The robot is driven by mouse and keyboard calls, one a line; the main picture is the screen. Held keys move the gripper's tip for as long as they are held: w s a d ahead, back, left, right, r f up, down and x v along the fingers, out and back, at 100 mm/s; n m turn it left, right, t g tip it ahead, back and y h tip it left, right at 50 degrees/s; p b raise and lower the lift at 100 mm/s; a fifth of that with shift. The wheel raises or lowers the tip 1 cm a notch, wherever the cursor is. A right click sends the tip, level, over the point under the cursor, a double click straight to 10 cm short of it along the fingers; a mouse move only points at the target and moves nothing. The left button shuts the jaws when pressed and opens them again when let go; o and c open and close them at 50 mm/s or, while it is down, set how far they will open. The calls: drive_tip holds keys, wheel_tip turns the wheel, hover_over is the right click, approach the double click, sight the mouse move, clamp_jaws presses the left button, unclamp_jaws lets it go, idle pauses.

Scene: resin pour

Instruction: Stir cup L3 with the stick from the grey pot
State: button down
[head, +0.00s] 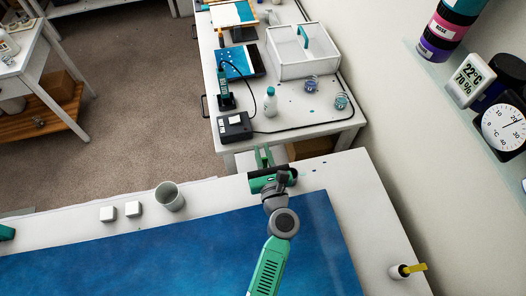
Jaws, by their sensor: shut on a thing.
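My gripper (264,158) is over the far edge of the near table, its green fingers pointing away from me. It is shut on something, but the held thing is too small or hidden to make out. A pale grey, open-topped vessel (169,198) stands upright on the near table, left of my gripper and apart from it. No label shows on it. A small whitish container (396,272) at the right edge has a yellow flat piece (416,267) sticking out. I cannot make out any cup marked L3.
A glossy blue panel (170,249) covers much of the near table (350,178). The far table (290,122) holds a white box (303,55), a bottle (270,102) and a black cabled device (234,127). A shelf (425,62) juts from the right wall.

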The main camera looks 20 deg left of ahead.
wheel_tip(320, 180, down, 5)
drive_tip(key=b, duration=0.4)
drive_tip(key=shift+d, duration=0.1)
